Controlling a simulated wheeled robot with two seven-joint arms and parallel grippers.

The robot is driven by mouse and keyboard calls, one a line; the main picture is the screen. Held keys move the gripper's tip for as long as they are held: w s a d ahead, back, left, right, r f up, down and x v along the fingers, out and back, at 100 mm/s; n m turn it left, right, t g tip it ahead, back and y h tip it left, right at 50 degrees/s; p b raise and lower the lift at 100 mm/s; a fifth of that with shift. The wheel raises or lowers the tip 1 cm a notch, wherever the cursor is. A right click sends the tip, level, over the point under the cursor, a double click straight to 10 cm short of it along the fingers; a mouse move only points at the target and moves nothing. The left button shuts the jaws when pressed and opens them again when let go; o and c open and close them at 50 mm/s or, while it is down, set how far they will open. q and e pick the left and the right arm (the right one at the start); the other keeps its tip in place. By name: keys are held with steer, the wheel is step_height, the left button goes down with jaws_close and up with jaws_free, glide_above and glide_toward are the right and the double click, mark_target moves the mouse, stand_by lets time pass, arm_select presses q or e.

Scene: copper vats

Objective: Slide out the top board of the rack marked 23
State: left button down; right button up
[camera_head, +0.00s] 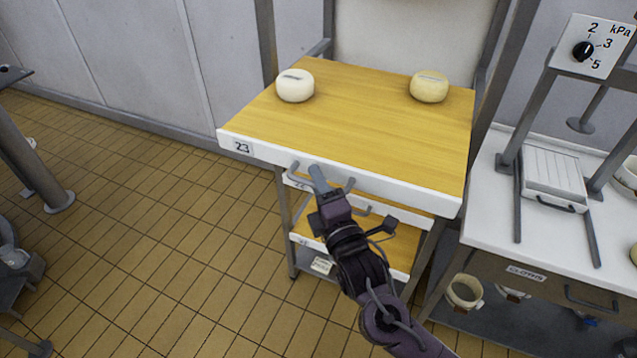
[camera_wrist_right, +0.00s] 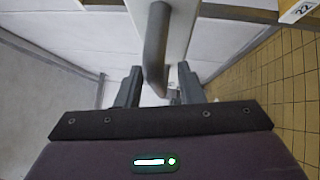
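The top board (camera_head: 375,122) is yellow wood with a white front edge and a label reading 23 (camera_head: 242,147). A white cheese (camera_head: 295,86) and a yellowish cheese (camera_head: 429,88) sit on it, well apart. A grey bar handle (camera_head: 350,186) is on the front edge. My right gripper (camera_head: 318,180) is at this handle. In the right wrist view the handle (camera_wrist_right: 155,50) runs between the two parted fingers (camera_wrist_right: 160,88), with a gap on both sides. My left gripper is out of view.
Lower boards (camera_head: 400,246) sit under the top one, the nearest labelled 22 (camera_wrist_right: 300,10). To the right stands a white counter (camera_head: 490,215) with a press (camera_head: 553,180) and a kPa dial (camera_head: 584,51).

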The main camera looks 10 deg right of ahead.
steer(key=shift+s+f, duration=0.1)
steer(key=shift+s, duration=0.2)
steer(key=r+b+v, duration=0.1)
steer(key=b+v, duration=0.1)
steer(key=v, duration=0.5)
steer(key=shift+f+b, duration=0.4)
steer(key=shift+f, duration=0.1)
steer(key=shift+s, duration=0.1)
